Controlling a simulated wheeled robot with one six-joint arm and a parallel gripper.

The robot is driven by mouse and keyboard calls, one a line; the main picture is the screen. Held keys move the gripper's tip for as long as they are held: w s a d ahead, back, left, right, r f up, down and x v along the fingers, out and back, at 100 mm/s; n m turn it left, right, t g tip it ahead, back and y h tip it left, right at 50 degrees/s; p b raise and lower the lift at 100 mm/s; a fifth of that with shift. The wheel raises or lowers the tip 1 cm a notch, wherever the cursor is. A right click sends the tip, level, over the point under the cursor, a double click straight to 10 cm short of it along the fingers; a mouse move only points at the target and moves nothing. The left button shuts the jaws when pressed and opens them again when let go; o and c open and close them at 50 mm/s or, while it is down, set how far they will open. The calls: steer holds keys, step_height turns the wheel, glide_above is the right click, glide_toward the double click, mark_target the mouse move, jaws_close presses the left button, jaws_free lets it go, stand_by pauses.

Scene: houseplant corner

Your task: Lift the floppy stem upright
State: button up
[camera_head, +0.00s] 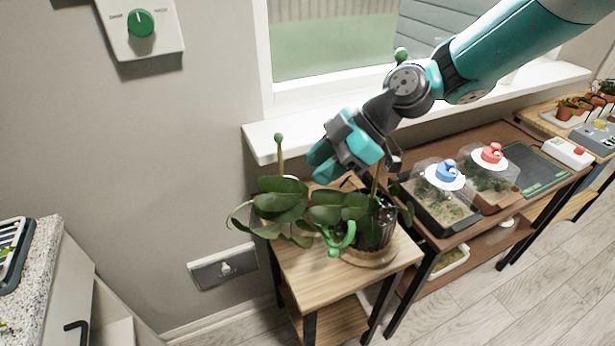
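A leafy plant stands in a dark, ribbed, see-through-looking pot (376,228) on a pale saucer (370,259). Its broad green leaves (279,199) droop left, past the pot, over the small wooden table. The stem itself is mostly hidden by leaves. A bright green curved piece (341,240) hangs at the pot's left front. A thin stake with a green ball top (279,138) rises behind the left leaves. My gripper (345,158) is just above the plant, its teal fingers pointing down and left. Whether the fingers are apart or hold anything is unclear.
The wooden side table (300,268) has bare top at its front left. Right of it, a longer bench holds clear-covered trays with a blue knob (447,171) and a red knob (492,153). The window sill (262,144) runs behind. Another green ball (401,55) shows above my wrist.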

steer(key=v, duration=0.3)
steer(key=shift+d+r, duration=0.15)
steer(key=s+d+r+m+h, duration=0.1)
steer(key=s+d+r+m, duration=0.1)
steer(key=s, duration=0.5)
steer(key=s+d+r+m+t+h, duration=0.1)
steer(key=s+d+r+m+h, duration=0.1)
steer(key=s+d+m, duration=0.3)
steer(key=s+d+r+m+h, duration=0.1)
steer(key=s+d+r+m, duration=0.1)
steer(key=s+m, duration=0.5)
steer(key=shift+s+d+r+t+h, duration=0.15)
steer(key=shift+s+d+t+h, duration=0.2)
steer(key=shift+s+d, duration=0.5)
